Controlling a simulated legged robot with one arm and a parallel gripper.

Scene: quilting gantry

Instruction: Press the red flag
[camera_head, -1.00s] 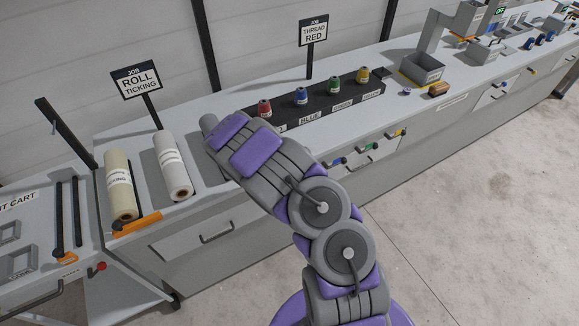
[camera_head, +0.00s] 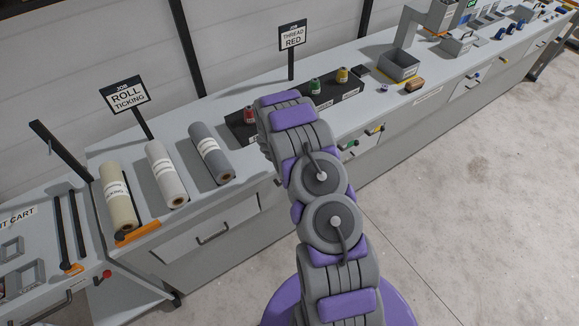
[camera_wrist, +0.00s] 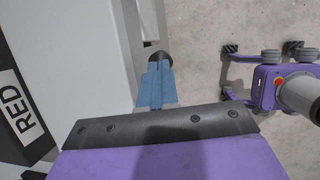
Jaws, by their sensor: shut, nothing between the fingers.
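I cannot make out a red flag in either current view. My gripper (camera_wrist: 158,64) shows in the wrist view as pale blue fingers with a dark tip, closed together beside the pale bench front, above the floor. It is hidden behind my arm in the head view. A RED label (camera_wrist: 19,108) on a black rack lies at the left of the wrist view.
A red spool (camera_head: 249,115), a green spool (camera_head: 315,86) and a yellow spool (camera_head: 342,75) stand on the bench rack. A THREAD RED sign (camera_head: 292,38) stands behind. Fabric rolls (camera_head: 166,173) lie left. The floor (camera_head: 470,190) at right is clear.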

